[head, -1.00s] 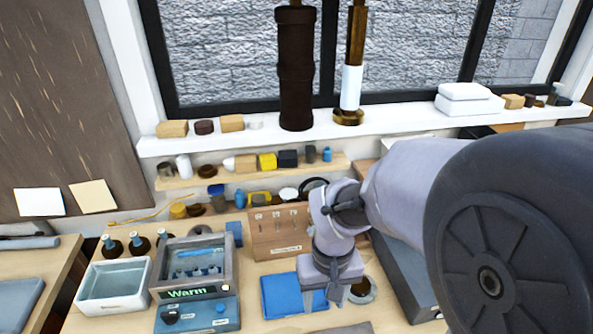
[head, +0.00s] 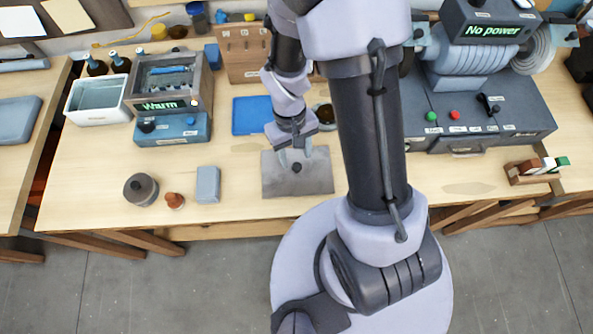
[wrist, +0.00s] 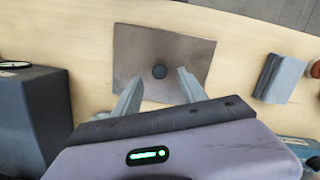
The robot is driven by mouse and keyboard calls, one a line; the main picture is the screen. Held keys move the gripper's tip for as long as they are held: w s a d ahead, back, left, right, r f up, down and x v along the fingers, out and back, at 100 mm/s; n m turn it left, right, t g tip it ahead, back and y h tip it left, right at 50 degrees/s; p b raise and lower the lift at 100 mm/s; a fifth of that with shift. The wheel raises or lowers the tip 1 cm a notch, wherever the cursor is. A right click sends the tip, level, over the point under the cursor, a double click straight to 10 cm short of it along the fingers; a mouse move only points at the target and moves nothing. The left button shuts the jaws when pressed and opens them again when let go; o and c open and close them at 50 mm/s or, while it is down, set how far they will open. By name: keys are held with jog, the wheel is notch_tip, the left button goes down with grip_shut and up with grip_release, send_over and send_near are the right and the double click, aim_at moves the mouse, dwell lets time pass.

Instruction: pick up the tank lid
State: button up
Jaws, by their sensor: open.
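My gripper (head: 293,160) is above the lid, pointing down. In the wrist view, the lid (wrist: 165,43) is beyond the two fingertips of my gripper (wrist: 160,82), which are spread apart with nothing between them. The white-rimmed tank (head: 97,100) stands open at the left of the bench.
A blue mat (head: 250,115) lies behind the lid. A grey block (head: 208,184), a small reddish knobbed piece (head: 175,201) and a round dark pot (head: 141,189) stand to its left. A dark console (head: 480,115) is at the right. Bench around the lid is clear.

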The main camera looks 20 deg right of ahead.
aim_at(297, 165)
jog(key=f, duration=0.2)
jog(key=f+b, duration=0.1)
jog(key=f, duration=0.1)
jog(key=shift+s+f, duration=0.2)
jog(key=shift+f, duration=0.15)
jog(key=shift+r, duration=0.1)
grip_shut()
